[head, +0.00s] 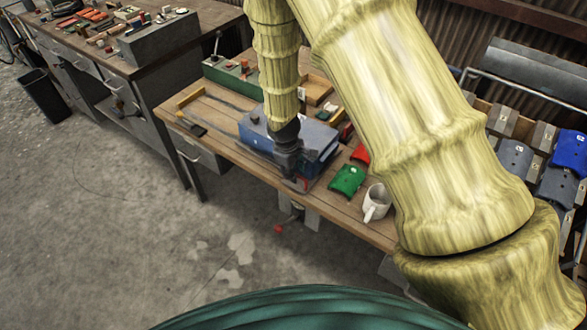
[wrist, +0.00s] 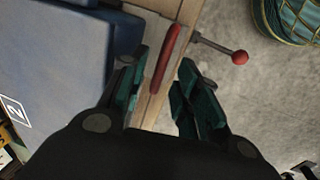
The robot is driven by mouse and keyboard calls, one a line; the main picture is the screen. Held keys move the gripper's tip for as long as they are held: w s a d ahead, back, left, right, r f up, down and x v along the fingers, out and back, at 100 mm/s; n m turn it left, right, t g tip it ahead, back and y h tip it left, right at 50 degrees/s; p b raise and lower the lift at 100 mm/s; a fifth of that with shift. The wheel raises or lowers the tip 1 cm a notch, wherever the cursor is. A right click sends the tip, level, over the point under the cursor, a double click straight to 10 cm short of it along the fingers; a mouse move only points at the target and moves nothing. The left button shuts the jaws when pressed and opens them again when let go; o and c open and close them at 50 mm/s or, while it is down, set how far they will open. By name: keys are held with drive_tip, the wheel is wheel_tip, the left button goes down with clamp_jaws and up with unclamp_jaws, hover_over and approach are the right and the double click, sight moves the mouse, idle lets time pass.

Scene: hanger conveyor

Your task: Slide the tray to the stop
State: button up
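A blue-grey, box-like piece (head: 318,145), which may be the tray, sits on the wooden bench; I cannot make out a stop. In the wrist view a blue-grey surface (wrist: 60,50) with a white "2" label fills the left side. My gripper (head: 297,183) is low at the front edge of the bench, just in front of this piece, and partly hides it. In the wrist view my gripper (wrist: 160,75) has its fingers apart. A red bar (wrist: 167,60) shows between the fingers; I cannot tell whether they touch it.
A rod with a red knob (wrist: 239,57) sticks out past the bench edge. A green part (head: 347,180), a red part (head: 360,154) and a white mug (head: 376,203) stand to the right. A green control box (head: 232,76) is behind. The floor in front is clear.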

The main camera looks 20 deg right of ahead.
drive_tip(key=shift+f, duration=0.25)
clamp_jaws()
